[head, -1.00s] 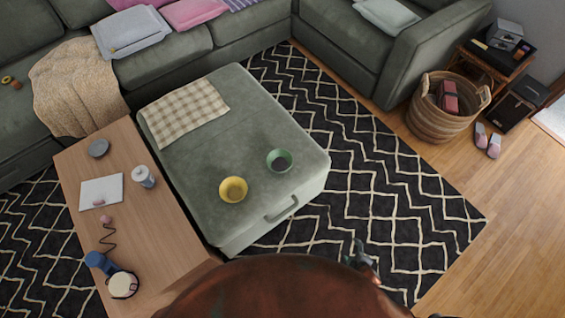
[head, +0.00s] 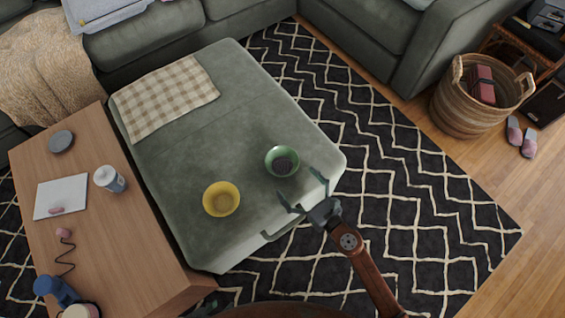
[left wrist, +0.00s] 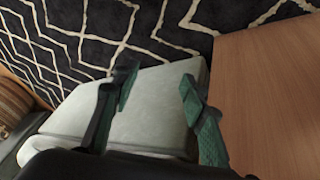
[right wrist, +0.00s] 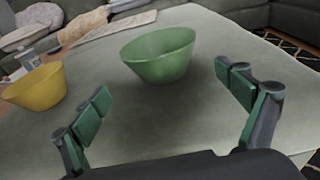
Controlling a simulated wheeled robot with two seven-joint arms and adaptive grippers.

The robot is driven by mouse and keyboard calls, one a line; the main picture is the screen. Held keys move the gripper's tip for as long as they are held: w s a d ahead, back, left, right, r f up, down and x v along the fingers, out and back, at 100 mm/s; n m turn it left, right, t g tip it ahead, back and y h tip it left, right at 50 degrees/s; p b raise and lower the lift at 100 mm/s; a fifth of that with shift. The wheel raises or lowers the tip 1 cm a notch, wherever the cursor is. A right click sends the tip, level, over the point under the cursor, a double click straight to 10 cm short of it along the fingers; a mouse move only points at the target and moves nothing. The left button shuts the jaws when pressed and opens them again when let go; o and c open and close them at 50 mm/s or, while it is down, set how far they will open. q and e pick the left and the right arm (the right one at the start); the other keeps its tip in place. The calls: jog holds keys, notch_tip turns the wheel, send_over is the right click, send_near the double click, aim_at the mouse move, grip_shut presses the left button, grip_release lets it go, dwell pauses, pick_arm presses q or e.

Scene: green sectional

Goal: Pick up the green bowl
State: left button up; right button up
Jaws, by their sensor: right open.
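The green bowl (head: 271,163) stands upright on the grey-green ottoman (head: 190,140), near its front right corner; its inside bottom looks dark. It also shows ahead of my right gripper in the right wrist view (right wrist: 160,58). My right gripper (head: 301,189) is open and empty, over the ottoman's front edge just short of the bowl. In the right wrist view the bowl lies beyond and between its fingertips (right wrist: 162,86), apart from them. My left gripper (left wrist: 158,90) is open and empty, seen against the ottoman's side and the wooden table.
A yellow bowl (head: 221,200) stands left of the green bowl. A checked cloth (head: 165,92) lies at the ottoman's back. The wooden table (head: 130,215) at left holds a cup (head: 110,179) and other items. A wicker basket (head: 465,105) stands on the right.

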aim_at(285, 170)
jog(key=shift+x, duration=1.05)
jog(key=b+x, duration=0.1)
jog(key=x, duration=0.3)
jog(key=shift+w+f, duration=0.15)
jog(key=shift+w, duration=0.05)
jog(key=shift+w+a, duration=0.2)
jog(key=shift+w, duration=0.05)
pick_arm(q)
jog(key=shift+w+d+f+t, duration=0.5)
jog(key=shift+w+d+f, duration=0.05)
jog(key=shift+w+f, duration=0.3)
pick_arm(e)
jog(key=c, duration=1.5)
